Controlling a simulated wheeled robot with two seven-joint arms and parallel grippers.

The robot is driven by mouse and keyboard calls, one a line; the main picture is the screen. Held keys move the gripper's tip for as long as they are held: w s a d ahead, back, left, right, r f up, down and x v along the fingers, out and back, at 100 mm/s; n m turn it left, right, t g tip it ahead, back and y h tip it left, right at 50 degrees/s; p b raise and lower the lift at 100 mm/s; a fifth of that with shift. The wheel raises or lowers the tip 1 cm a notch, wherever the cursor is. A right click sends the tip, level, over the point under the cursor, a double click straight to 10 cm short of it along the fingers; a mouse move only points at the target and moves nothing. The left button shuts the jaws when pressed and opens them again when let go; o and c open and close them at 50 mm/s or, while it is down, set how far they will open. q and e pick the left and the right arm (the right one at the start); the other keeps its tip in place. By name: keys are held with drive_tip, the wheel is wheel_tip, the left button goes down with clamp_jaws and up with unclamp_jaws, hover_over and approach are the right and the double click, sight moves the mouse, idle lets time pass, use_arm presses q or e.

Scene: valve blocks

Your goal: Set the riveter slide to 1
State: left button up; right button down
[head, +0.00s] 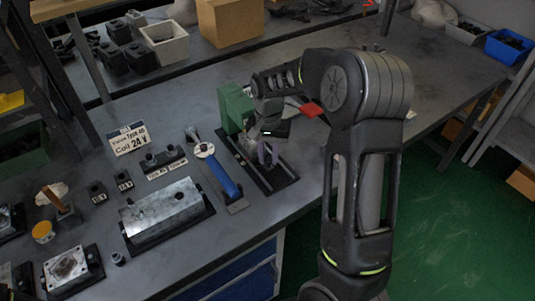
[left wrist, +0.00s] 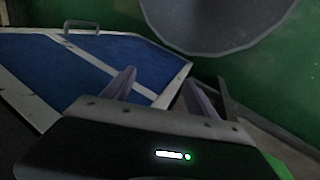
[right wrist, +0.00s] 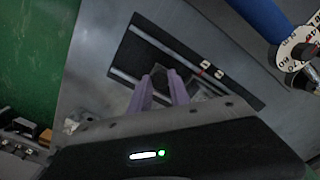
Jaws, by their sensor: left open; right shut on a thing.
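The riveter slide is a black rail base (head: 277,181) on the bench beside a green block (head: 235,109). It also shows in the right wrist view (right wrist: 127,49), with two small white marks (right wrist: 212,67) and a red mark near them. My right gripper (head: 268,153) is over the rail, its fingers shut on a dark part of the slide. This part is largely hidden by the fingers, which also show in the right wrist view (right wrist: 159,84). I cannot read the slide's setting. My left gripper (left wrist: 158,88) is open and empty, away from the slide.
A blue-handled tool (head: 222,174) with a round dial lies left of the rail. A metal block on a black base (head: 165,211) stands further left. A "Coil 24 V" sign (head: 128,139) stands behind. A blue drawer front (left wrist: 120,62) is near my left gripper.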

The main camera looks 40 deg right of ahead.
drive_tip(key=c, duration=1.2)
unclamp_jaws()
drive_tip(key=shift+w, duration=0.1)
wheel_tip(320, 180, up, 8)
drive_tip(key=shift+f+b, duration=0.1)
drive_tip(key=shift+b, duration=0.25)
